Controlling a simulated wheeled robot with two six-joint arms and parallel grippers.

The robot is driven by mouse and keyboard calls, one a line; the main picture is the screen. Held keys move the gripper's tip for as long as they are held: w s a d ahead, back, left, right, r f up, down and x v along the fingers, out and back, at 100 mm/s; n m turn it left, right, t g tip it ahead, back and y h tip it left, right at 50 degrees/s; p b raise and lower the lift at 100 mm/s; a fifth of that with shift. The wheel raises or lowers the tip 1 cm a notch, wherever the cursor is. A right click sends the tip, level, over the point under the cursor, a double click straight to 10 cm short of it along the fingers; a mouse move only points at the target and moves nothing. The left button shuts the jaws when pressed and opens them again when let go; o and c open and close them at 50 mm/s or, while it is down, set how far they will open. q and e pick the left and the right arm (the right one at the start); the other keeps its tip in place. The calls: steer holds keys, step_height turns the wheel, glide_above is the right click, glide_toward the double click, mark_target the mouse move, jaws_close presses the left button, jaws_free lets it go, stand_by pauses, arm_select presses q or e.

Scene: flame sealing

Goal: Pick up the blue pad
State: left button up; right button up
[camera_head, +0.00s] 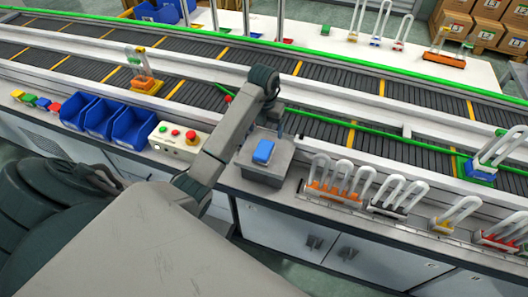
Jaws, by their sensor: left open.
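A blue pad (263,152) lies on top of a grey box-shaped station (280,160) on the near worktop. My left gripper (277,128) points down just above and behind this pad, small and partly hidden by my own wrist; it is open, and I see nothing held in it. A gap to the pad is hard to judge. A second small blue block (42,103) lies in a row of yellow, green and red blocks at the far left of the worktop. My right gripper is not in view.
Blue bins (105,117) and a control box (177,140) with buttons stand left of the station. Racks with white loops, including an orange one (335,192), stand to its right. A conveyor (345,135) with green rails runs behind.

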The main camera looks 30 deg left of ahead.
mark_target(263, 148)
arm_select(q)
steer(key=shift+s+a+f+b, duration=0.15)
steer(key=shift+a+f+b, duration=0.1)
steer(key=shift+a+b, duration=0.1)
step_height(263, 148, down, 6)
steer(key=b, duration=0.6)
steer(key=shift+d+f, duration=0.15)
steer(key=shift+f, duration=0.1)
step_height(263, 148, down, 3)
steer(key=b, duration=0.2)
steer(key=shift+s+f+b, duration=0.1)
steer(key=shift+b, duration=0.3)
steer(key=shift+f, duration=0.3)
steer(key=shift+r, duration=0.1)
steer(key=shift+c, duration=0.9)
steer(key=c, duration=1)
steer(key=shift+r, duration=0.1)
